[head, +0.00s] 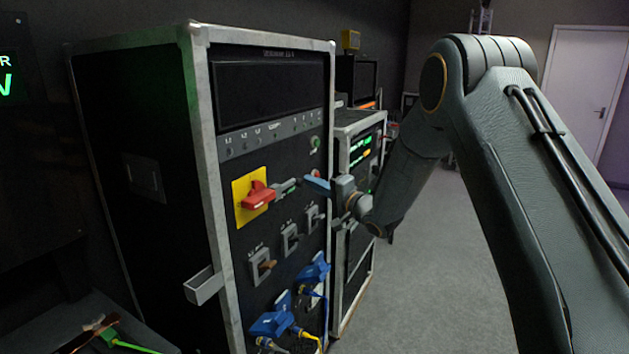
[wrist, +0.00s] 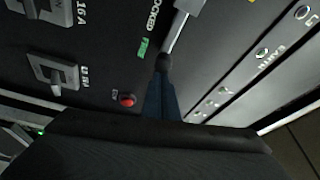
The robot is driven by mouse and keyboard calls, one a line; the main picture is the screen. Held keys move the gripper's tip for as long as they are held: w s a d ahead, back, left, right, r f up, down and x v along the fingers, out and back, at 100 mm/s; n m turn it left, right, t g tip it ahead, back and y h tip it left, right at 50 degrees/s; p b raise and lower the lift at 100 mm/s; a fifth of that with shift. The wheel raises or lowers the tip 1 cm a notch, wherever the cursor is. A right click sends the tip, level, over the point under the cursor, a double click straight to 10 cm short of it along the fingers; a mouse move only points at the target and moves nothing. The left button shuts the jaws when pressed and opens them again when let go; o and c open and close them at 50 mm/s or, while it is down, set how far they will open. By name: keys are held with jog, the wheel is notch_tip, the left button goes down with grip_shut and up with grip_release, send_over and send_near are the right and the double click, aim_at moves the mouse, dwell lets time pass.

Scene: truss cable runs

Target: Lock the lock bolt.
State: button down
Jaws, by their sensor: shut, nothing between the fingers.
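The lock bolt (wrist: 177,32) shows in the wrist view as a pale metal rod with a dark round knob (wrist: 163,62) at its end. The knob is beside the green FREE label (wrist: 142,48); the LOCKED label (wrist: 153,18) is further up. In the head view the bolt (head: 286,187) lies just right of the red switch handle (head: 257,195) on its yellow plate. My gripper (wrist: 163,80) is shut with its blue fingers at the knob, nothing held; I cannot tell whether they touch it. In the head view my gripper (head: 315,183) is right of the bolt, by the panel.
A red button (wrist: 127,99) is left of my fingers in the wrist view. Grey breaker switches (head: 290,238) and blue plugs (head: 272,324) with cables are lower on the cabinet. A second rack (head: 360,150) stands behind. The floor (head: 430,270) at right is clear.

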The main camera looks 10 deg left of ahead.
jog(key=s, duration=0.1)
jog(key=s+a, duration=0.1)
jog(key=s+p, duration=0.1)
jog(key=shift+s+a+r, duration=0.1)
jog(key=shift+s+a, duration=0.15)
jog(key=shift+s, duration=0.05)
jog(key=shift+s+a, duration=0.15)
jog(key=shift+s, duration=0.15)
jog(key=shift+w, duration=0.55)
jog(key=b, duration=0.4)
send_near(301, 182)
jog(key=d, duration=0.2)
jog(key=w+d, duration=0.1)
jog(key=shift+w+d+r, duration=0.15)
jog(key=shift+d+r, duration=0.05)
jog(key=shift+r, duration=0.05)
